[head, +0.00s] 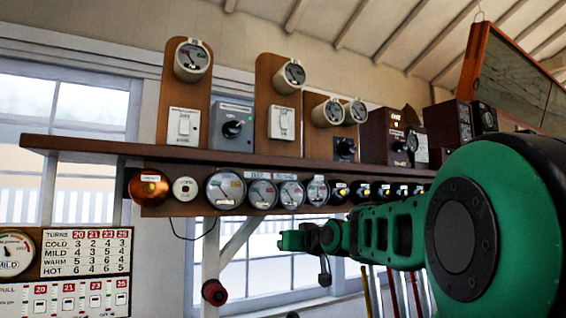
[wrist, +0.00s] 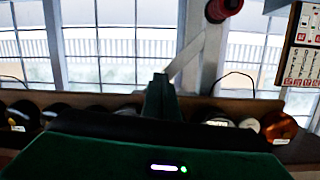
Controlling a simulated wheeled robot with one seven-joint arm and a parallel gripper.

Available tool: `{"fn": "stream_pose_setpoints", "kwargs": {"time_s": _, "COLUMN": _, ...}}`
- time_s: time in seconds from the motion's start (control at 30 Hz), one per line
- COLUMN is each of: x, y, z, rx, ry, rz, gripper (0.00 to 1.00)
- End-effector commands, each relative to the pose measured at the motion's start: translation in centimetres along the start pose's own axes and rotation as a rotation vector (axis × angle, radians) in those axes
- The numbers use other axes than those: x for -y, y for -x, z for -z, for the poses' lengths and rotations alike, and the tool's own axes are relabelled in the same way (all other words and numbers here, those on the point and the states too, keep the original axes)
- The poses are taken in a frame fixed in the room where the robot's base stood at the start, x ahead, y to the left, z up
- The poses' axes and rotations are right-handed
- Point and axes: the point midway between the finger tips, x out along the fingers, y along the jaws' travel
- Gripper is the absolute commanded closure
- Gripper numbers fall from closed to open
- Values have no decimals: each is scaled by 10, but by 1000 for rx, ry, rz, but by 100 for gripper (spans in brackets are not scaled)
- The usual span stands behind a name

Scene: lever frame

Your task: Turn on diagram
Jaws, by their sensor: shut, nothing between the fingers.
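A wood-framed panel that looks like the diagram (head: 512,82) hangs at the upper right of the head view, tilted and partly cut off by the edge; its face is dark. My gripper (head: 290,240) is at the end of my green arm, below the shelf and in front of the window. It is well left of and below the panel. In the wrist view my gripper (wrist: 160,86) shows as a narrow green tip with its fingers together and nothing between them. I cannot tell which switch belongs to the diagram.
A wooden shelf (head: 90,146) carries instruments: a white switch (head: 184,123), a grey box with a black knob (head: 232,128), a second white switch (head: 281,124), a black switch (head: 345,149) and brown boxes (head: 382,137). Round dials (head: 225,189) line its underside. A brace (head: 240,243) stands below.

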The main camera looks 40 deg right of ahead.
Motion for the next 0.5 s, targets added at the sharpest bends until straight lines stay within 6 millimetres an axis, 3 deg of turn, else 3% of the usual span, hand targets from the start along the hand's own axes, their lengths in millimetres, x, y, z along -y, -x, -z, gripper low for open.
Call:
{"fn": "stream_pose_setpoints", "kwargs": {"time_s": 0.03, "x": -8, "y": 1, "z": 34, "rx": -92, "ry": 10, "rz": 1, "gripper": 100}}
{"fn": "stream_pose_setpoints", "kwargs": {"time_s": 0.1, "x": -12, "y": 8, "z": 80, "rx": -224, "ry": 27, "rz": 12, "gripper": 100}}
{"fn": "stream_pose_setpoints", "kwargs": {"time_s": 0.3, "x": -22, "y": 47, "z": 191, "rx": -566, "ry": 67, "rz": 46, "gripper": 100}}
{"fn": "stream_pose_setpoints", "kwargs": {"time_s": 0.4, "x": -25, "y": 70, "z": 229, "rx": -695, "ry": 82, "rz": 60, "gripper": 100}}
{"fn": "stream_pose_setpoints", "kwargs": {"time_s": 0.5, "x": -27, "y": 89, "z": 254, "rx": -786, "ry": 92, "rz": 70, "gripper": 100}}
